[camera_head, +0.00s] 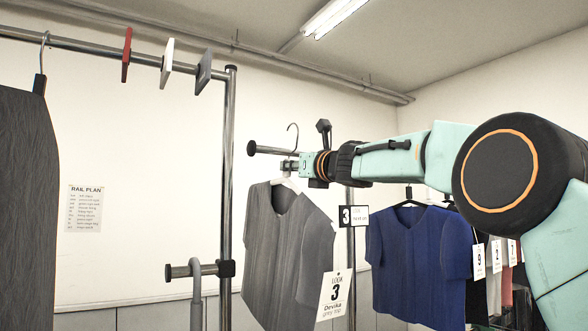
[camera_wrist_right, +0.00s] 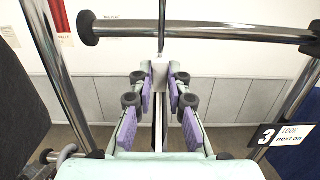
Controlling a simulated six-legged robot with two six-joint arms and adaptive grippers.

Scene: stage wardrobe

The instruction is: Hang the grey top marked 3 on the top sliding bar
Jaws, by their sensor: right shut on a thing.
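The grey top (camera_head: 285,245) hangs from a hanger, with a white tag marked 3 (camera_head: 335,295) at its lower right. My right gripper (camera_head: 289,165) is shut on the hanger just below its hook (camera_head: 292,138). In the right wrist view the fingers (camera_wrist_right: 160,80) close on the hanger's stem. A short sliding bar with a dark end cap (camera_head: 254,148) is at about gripper height in the head view. In the wrist view this bar (camera_wrist_right: 205,34) crosses near the stem; I cannot tell whether the hook touches it. My left gripper is not in view.
A sign marked 3 (camera_head: 353,216) is on the right post. A lower short bar (camera_head: 192,270) sits on the left post (camera_head: 228,180). A blue top (camera_head: 415,255) and other tagged clothes hang at right. A dark garment (camera_head: 25,200) hangs at far left, near coloured dividers (camera_head: 166,64).

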